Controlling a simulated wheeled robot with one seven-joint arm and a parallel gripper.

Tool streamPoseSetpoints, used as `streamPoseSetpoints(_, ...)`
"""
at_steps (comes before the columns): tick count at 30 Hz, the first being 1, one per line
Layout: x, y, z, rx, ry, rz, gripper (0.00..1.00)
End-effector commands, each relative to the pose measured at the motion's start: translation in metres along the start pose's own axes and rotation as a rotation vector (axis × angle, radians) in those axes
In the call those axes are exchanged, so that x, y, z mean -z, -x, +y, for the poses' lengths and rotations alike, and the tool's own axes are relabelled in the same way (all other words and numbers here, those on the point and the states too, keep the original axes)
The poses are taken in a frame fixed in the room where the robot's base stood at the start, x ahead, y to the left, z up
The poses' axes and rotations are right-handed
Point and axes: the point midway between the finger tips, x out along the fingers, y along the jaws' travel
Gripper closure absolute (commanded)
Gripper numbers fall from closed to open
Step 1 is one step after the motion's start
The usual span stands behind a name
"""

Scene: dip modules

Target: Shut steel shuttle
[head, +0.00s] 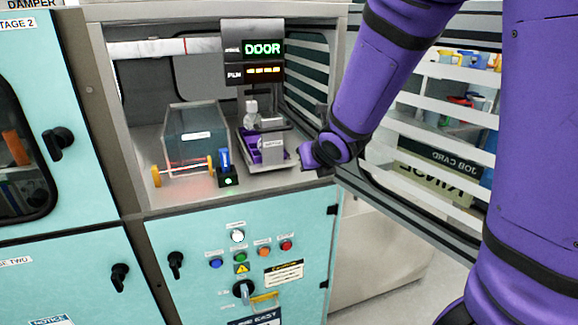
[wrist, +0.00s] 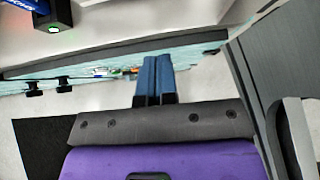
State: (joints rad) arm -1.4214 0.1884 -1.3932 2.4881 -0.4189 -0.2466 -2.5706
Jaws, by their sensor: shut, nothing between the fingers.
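I cannot tell for certain which part is the steel shuttle. A small steel block with a label (head: 273,148) stands on a metal tray (head: 268,168) with a purple part (head: 248,147), inside the open cabinet bay. My arm reaches in from the right, with its purple wrist end beside the right end of that tray. In the wrist view, my gripper (wrist: 155,78) has its two blue fingers pressed together and empty. Its fingertips are not clear in the head view. I cannot tell whether it touches anything.
A clear tank (head: 190,135) and a small black box with a blue lever (head: 226,168) stand left of the tray. A display (head: 252,60) reads DOOR. The slatted door (head: 410,185) stands open at right, close to my arm. Buttons line the panel below.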

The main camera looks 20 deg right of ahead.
Motion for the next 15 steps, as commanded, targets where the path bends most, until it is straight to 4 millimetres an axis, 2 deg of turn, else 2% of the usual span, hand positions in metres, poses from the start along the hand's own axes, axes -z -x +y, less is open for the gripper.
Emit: streamPoseSetpoints(15,0.0,-0.02,-0.001,0.003,0.004,0.001,1.0)
